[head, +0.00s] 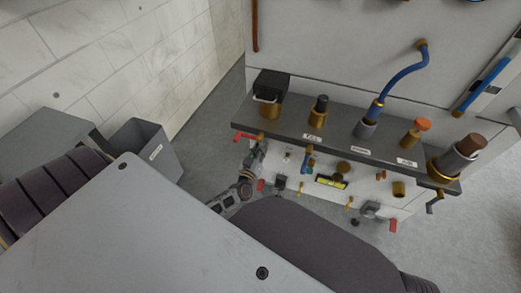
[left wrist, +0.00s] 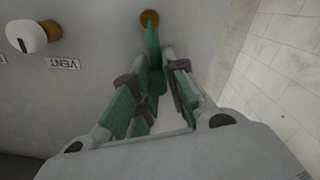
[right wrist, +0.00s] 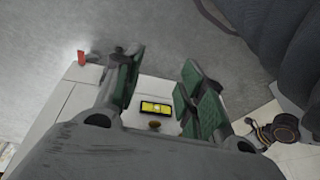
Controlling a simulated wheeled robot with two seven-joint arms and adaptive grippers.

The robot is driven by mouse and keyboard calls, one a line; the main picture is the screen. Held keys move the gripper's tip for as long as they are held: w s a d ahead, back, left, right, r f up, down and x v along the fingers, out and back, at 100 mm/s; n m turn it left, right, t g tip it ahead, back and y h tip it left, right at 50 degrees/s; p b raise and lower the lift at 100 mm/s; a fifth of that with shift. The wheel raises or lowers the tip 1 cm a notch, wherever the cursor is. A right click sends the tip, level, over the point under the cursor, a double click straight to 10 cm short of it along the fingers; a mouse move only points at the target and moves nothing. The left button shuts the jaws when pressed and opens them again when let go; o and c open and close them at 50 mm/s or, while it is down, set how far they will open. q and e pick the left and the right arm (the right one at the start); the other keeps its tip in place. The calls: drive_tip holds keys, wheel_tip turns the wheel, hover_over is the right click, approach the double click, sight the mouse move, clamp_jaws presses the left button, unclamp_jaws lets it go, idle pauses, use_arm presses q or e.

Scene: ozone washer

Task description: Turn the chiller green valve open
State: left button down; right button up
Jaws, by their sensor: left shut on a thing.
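The green valve handle (left wrist: 154,48) hangs from a brass fitting (left wrist: 149,19) on the pale panel in the left wrist view. My left gripper (left wrist: 162,76) is shut on this handle, with its green-padded fingers around the lower part. In the head view my left gripper (head: 257,157) reaches the left end of the machine's front, and I cannot make out the handle there. My right gripper (right wrist: 158,75) is open and empty in the right wrist view, its fingers wide apart before the panel with the yellow display (right wrist: 156,108).
A dark shelf (head: 338,136) with brass fittings juts out above the panel. A red handle (head: 245,137) sticks out at its left end. A white knob (left wrist: 27,36) stands beside the VENT label. A grey bin (head: 150,150) stands at the left.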

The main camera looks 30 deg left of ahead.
use_arm(q)
drive_tip(key=shift+s+a+f+n, duration=0.1)
drive_tip(key=shift+n, duration=0.5)
drive_tip(key=shift+a+f+n, duration=0.1)
drive_tip(key=shift+n, duration=0.5)
drive_tip(key=a+f+n+b, duration=0.3)
drive_tip(key=f+n+b, duration=0.2)
drive_tip(key=n, duration=0.7)
drive_tip(key=shift+s+a+n+b, duration=0.2)
drive_tip(key=shift+s+n+b, duration=0.2)
drive_tip(key=shift+b, duration=0.1)
use_arm(e)
drive_tip(key=w+a+f+t+y, duration=0.1)
drive_tip(key=a+f+t+y, duration=0.1)
drive_tip(key=f, duration=0.8)
drive_tip(key=shift+w+a+f+m, duration=0.35)
drive_tip(key=shift+a+m, duration=0.05)
drive_tip(key=shift+a, duration=0.3)
use_arm(q)
drive_tip(key=c, duration=1.4)
unclamp_jaws()
drive_tip(key=shift+a, duration=0.1)
drive_tip(key=shift+c, duration=0.2)
drive_tip(key=shift+s, duration=0.1)
drive_tip(key=v, duration=1.1)
drive_tip(key=shift+s, duration=0.4)
